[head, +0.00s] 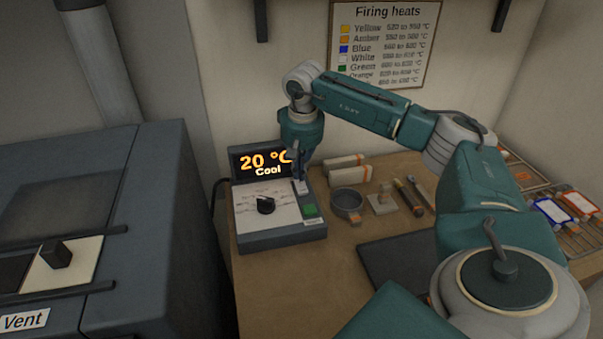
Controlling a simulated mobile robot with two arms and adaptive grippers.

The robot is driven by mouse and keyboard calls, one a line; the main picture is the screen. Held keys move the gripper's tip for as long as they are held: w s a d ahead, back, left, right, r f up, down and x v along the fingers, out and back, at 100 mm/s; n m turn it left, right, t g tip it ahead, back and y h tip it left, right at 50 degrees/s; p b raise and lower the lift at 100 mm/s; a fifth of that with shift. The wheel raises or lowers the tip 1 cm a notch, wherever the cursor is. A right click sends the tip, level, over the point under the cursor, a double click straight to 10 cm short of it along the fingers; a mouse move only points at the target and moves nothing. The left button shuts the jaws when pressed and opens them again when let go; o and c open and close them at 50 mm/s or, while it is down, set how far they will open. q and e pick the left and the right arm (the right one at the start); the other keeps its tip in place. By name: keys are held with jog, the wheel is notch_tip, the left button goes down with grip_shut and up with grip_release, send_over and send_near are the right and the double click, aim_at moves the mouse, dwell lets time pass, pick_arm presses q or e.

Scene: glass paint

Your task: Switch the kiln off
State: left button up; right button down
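The kiln controller (281,215) is a grey box with a pale top on the bench. Its display (247,163) reads "20 °C Cool" in orange. On its top are a black dial (266,205), a green button (310,210) and a small pale switch (301,187) near the back right. My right gripper (299,178) points down at this switch, its tips right over or on it; I cannot tell if they touch. Its fingers look narrow from here, and their gap does not show. The dark grey kiln (175,220) stands at the left. My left gripper is out of view.
The kiln has a black vent knob (56,254) by a "Vent" label (25,321). Right of the controller stand a round tin (346,203), pale blocks (348,170) and tools (408,195). A dark mat (400,262) lies in front. A rack (575,235) holds framed pieces. A chart (384,42) hangs behind.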

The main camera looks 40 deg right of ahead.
aim_at(300, 182)
jog(key=shift+s+f+b, duration=0.1)
jog(key=shift+f+b, duration=0.35)
jog(key=shift+f, duration=0.35)
jog(key=shift+a+r, duration=0.1)
jog(key=shift+r+p, duration=0.85)
jog(key=shift+p, duration=0.05)
jog(key=shift+r+p, duration=2.05)
jog(key=shift+r, duration=0.6)
jog(key=shift+f, duration=0.15)
